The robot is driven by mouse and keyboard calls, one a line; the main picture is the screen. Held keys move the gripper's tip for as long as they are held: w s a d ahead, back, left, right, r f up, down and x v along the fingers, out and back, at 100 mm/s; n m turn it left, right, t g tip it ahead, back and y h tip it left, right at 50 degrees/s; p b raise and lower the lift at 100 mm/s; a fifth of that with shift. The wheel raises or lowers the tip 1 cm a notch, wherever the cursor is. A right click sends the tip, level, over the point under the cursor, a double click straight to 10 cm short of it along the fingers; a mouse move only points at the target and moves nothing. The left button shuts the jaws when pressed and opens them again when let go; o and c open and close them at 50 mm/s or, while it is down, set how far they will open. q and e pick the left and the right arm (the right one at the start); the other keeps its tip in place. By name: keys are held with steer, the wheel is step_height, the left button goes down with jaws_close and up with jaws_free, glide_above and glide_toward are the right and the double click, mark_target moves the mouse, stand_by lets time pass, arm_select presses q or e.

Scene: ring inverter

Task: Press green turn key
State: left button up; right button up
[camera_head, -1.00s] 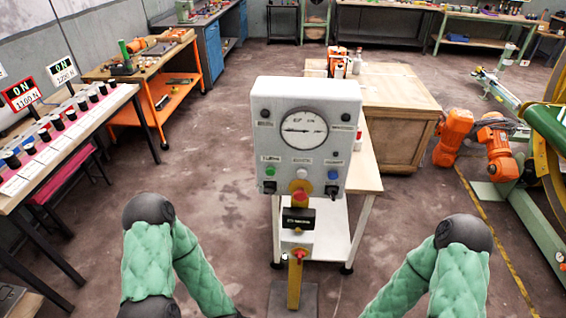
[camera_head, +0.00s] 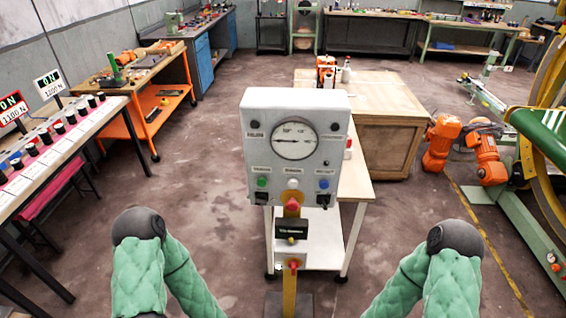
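A light grey control box (camera_head: 270,165) stands on a yellow post in front of me, with a round white dial gauge (camera_head: 295,137) in its upper part. A small green key or button (camera_head: 262,182) is at the lower left of its face. A white one (camera_head: 293,184) is in the middle and a blue one (camera_head: 324,184) at the right. My two green-sleeved arms come up from the bottom, one on each side of the post, apart from the box. Both grippers are out of view below the frame.
Workbenches line the left side. Orange robot arms (camera_head: 440,143) are at the right. Floor on both sides of the post is clear.

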mark_target(262, 182)
arm_select(q)
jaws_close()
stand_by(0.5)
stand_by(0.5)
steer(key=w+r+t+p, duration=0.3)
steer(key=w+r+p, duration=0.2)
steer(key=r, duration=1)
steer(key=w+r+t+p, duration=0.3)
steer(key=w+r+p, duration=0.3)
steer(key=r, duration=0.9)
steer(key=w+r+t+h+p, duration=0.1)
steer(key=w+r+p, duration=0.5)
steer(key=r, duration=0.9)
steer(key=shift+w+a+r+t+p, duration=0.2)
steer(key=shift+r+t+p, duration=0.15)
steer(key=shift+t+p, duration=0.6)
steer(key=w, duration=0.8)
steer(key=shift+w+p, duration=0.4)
steer(key=shift+p, duration=0.05)
